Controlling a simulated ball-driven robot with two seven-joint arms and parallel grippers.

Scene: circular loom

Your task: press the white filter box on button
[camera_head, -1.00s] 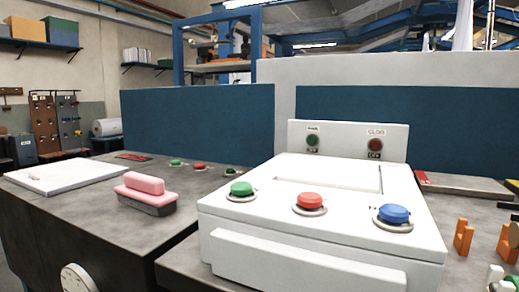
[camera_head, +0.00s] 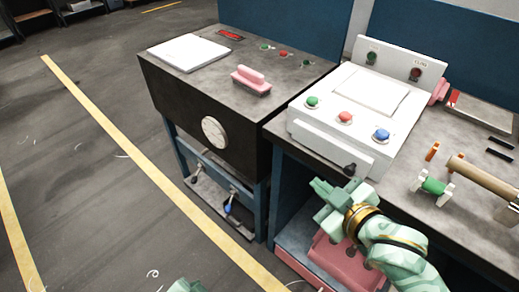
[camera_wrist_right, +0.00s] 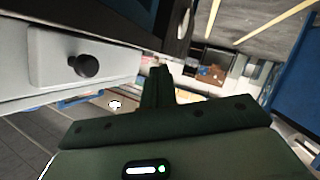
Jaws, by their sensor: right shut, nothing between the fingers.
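The white filter box (camera_head: 318,132) stands on the right-hand bench. Its top front edge carries a green button (camera_head: 312,102), a red button (camera_head: 345,117) and a blue button (camera_head: 381,135). A back panel holds a green lamp (camera_head: 372,57) and a red lamp (camera_head: 416,74). My right gripper (camera_head: 322,190) is shut and empty, below and in front of the box, apart from the buttons. In the right wrist view its closed fingers (camera_wrist_right: 158,88) point past the box front with its black knob (camera_wrist_right: 86,66). A green tip of my left arm (camera_head: 187,286) barely shows at the bottom edge.
A dark bench (camera_head: 262,112) on the left carries a pink-handled block (camera_head: 251,81), a white slab (camera_head: 188,52) and small buttons. A wooden roller (camera_head: 482,174) and a green spool (camera_head: 434,186) lie right of the box.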

